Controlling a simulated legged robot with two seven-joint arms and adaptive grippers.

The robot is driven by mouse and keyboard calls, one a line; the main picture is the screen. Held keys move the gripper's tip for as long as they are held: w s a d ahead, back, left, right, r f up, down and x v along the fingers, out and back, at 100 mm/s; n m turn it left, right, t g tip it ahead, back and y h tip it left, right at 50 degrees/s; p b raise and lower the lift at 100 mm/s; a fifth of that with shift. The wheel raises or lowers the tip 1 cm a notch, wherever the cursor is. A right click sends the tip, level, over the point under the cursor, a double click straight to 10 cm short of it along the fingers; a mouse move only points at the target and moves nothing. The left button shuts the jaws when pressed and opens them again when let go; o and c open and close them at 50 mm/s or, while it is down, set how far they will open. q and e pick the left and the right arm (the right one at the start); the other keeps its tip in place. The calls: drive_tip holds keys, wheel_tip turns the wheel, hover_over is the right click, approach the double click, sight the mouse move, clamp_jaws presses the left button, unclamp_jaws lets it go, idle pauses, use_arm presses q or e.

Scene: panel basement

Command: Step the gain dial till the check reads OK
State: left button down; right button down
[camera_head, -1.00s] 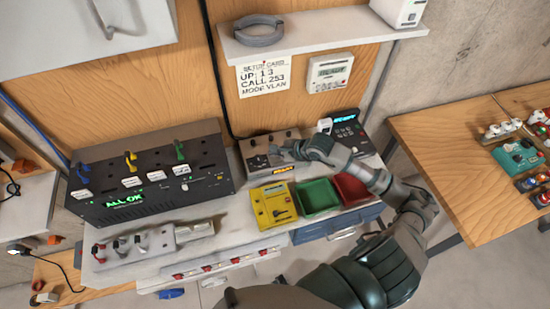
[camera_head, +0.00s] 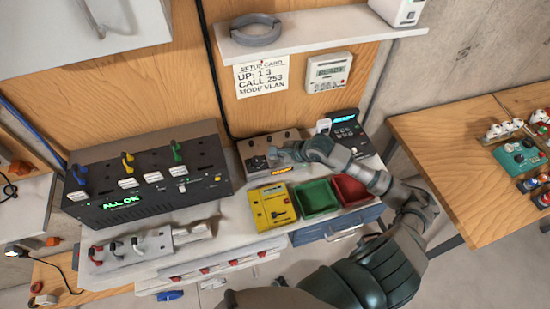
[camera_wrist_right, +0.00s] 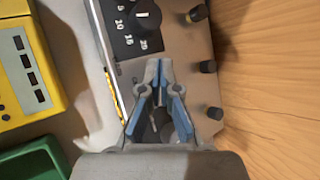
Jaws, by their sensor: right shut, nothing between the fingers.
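A tan instrument box (camera_head: 252,148) stands on the bench. It bears a black dial (camera_head: 257,163) with a white pointer mark and printed numbers. In the right wrist view the dial (camera_wrist_right: 138,22) is at the top, partly cut off by the frame edge. My right gripper (camera_head: 276,154) is over the same box, to the right of the dial. In the wrist view its fingertips (camera_wrist_right: 159,66) are closed together, just below the dial and apart from it in the picture. A small orange display (camera_head: 281,171) on the box's front edge is too small to read. My left gripper is not in view.
A yellow device (camera_head: 270,197), a green bin (camera_head: 317,197) and a red bin (camera_head: 350,190) stand in front. A black unit (camera_head: 100,190) reading ALL OK is at left. A keypad unit (camera_head: 347,135) is at right. A setup card (camera_head: 262,77) hangs above.

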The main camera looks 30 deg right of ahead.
drive_tip(key=shift+d+f, duration=0.2)
drive_tip(key=shift+d, duration=0.2)
drive_tip(key=shift+a+r, duration=0.2)
drive_tip(key=shift+a, duration=0.2)
drive_tip(key=shift+r, duration=0.45)
drive_tip(key=shift+d+r, duration=0.15)
drive_tip(key=shift+r, duration=0.05)
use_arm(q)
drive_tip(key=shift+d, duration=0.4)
use_arm(e)
drive_tip(key=shift+d, duration=0.15)
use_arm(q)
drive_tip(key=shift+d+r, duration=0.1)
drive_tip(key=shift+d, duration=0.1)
use_arm(e)
drive_tip(key=shift+d+f, duration=0.1)
drive_tip(key=shift+d, duration=0.1)
